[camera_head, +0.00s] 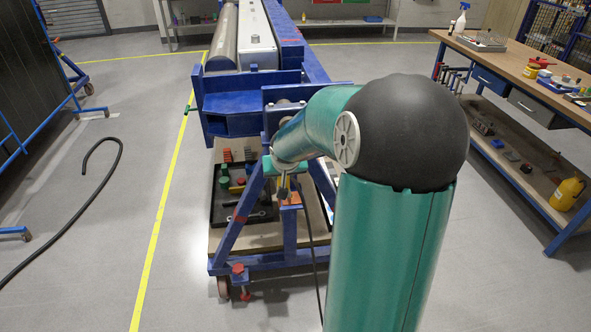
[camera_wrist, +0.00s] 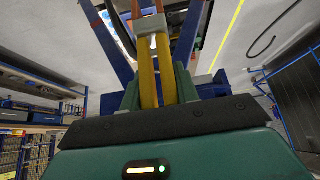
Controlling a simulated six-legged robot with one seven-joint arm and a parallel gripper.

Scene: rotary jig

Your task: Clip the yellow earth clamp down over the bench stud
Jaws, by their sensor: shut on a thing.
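The yellow earth clamp (camera_wrist: 147,83) is between the green fingers of my gripper (camera_wrist: 158,88) in the wrist view. Its two yellow handles run away from my palm to a grey part and copper-coloured jaws at the top edge. My gripper is shut on the handles. In the head view my green arm reaches down to the blue jig frame, and its end with the clamp (camera_head: 283,191) shows only small beside a blue leg. A dark cable hangs below it. I cannot make out the bench stud for certain in either view.
The blue rotary jig (camera_head: 240,103) stands ahead, with a trolley shelf of coloured parts and tools (camera_head: 236,180) underneath. A workbench (camera_head: 530,75) with a yellow bottle (camera_head: 567,192) on its lower shelf is at the right. A black hose (camera_head: 95,195) lies on open floor at the left.

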